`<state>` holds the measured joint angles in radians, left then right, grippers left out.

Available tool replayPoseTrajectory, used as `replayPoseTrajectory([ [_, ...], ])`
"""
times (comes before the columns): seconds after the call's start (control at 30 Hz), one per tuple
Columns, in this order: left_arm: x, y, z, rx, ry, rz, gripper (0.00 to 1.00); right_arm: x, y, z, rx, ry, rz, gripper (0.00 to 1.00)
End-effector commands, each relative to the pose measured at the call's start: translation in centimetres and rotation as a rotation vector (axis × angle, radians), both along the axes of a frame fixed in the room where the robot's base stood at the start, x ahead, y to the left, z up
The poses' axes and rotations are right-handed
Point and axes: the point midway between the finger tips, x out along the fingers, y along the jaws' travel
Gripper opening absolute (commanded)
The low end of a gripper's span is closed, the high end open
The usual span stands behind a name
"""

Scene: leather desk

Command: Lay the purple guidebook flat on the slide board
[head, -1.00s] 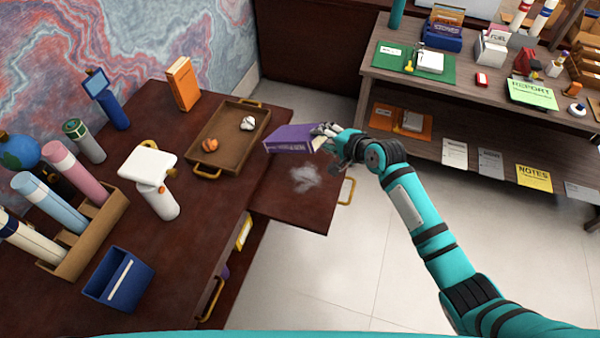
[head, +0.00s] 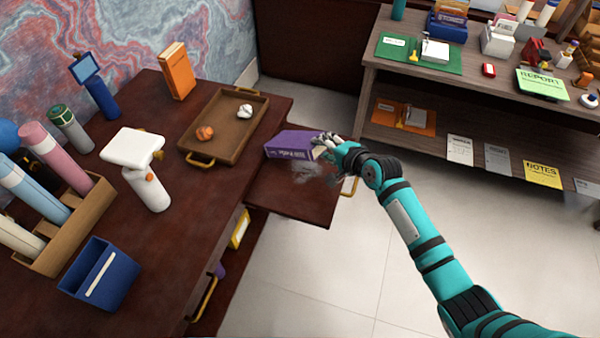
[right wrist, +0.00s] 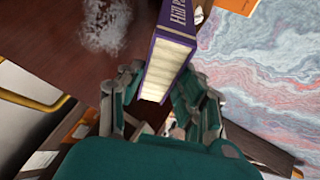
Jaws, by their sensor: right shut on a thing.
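The purple guidebook (head: 290,143) is tilted at the far end of the slide board (head: 295,205), next to the desk edge. I cannot tell whether it touches the board. My right gripper (head: 326,147) is shut on the guidebook's right end. In the right wrist view the guidebook (right wrist: 178,22) sticks out beyond the fingers of the right gripper (right wrist: 155,92), its pale page edges facing the camera. The slide board is dark red-brown, pulled out from the desk, with a pale smudge and a yellow handle. My left gripper is not in view.
A brown tray (head: 250,143) with crumpled paper balls stands on the desk, left of the guidebook. An orange book (head: 174,72) stands upright behind it. A white-topped device (head: 133,147) stands nearer. The near part of the slide board is clear. A shelf unit (head: 400,78) stands at the back right.

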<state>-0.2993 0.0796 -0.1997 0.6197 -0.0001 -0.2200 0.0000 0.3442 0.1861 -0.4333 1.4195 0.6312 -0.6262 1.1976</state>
Motion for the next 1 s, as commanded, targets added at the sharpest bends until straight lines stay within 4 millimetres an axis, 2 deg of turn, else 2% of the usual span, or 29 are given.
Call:
replayPoseTrajectory([
  [0.03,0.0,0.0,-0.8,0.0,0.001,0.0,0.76,0.1,0.1,-0.8,0.004,-0.003,-0.001,0.0],
  [0.17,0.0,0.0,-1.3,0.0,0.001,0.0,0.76,0.1,0.1,-1.6,0.005,-0.004,0.0,0.0],
  [0.47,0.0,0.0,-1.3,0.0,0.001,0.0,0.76,0.1,0.1,-1.7,0.005,-0.004,0.0,0.0],
  [0.5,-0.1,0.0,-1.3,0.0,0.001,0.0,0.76,0.0,0.1,-2.0,0.002,0.001,0.001,0.36],
  [0.6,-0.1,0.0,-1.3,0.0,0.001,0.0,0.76,0.0,0.1,-2.0,0.002,0.001,0.001,0.49],
  [0.87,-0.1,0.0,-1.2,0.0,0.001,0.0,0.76,0.0,0.0,-1.8,0.002,0.0,0.001,0.5],
  [1.0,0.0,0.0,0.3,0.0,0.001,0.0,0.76,-0.8,-0.5,-1.0,0.001,0.002,0.0,0.5],
])
